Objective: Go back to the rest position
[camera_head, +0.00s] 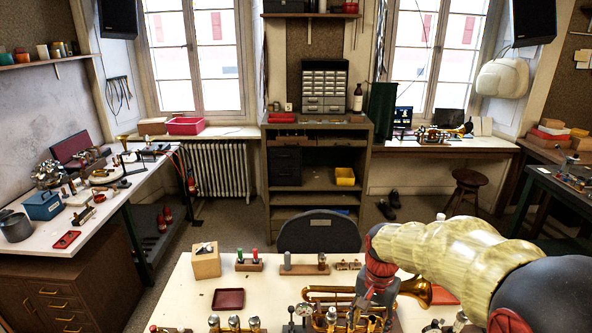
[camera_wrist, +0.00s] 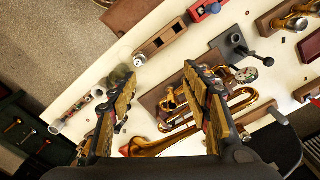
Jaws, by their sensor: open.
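My gripper (camera_wrist: 160,95) is open in the wrist view, its two fingers spread apart with nothing held between them. It is above the white worktable, over a brass horn (camera_wrist: 150,145) that lies on the table. In the head view my arm comes in from the right. My gripper (camera_head: 372,300) points down in front of the brass horn (camera_head: 418,290) and partly hides it. The head view does not show the fingertips clearly.
The white worktable (camera_head: 190,290) holds a wooden block (camera_head: 206,262), a dark red tray (camera_head: 228,299) and several small tools. A dark chair (camera_head: 318,232) stands behind it. A long bench (camera_head: 110,200) is at left, and a cabinet (camera_head: 357,190) stands at the back. Floor is free between them.

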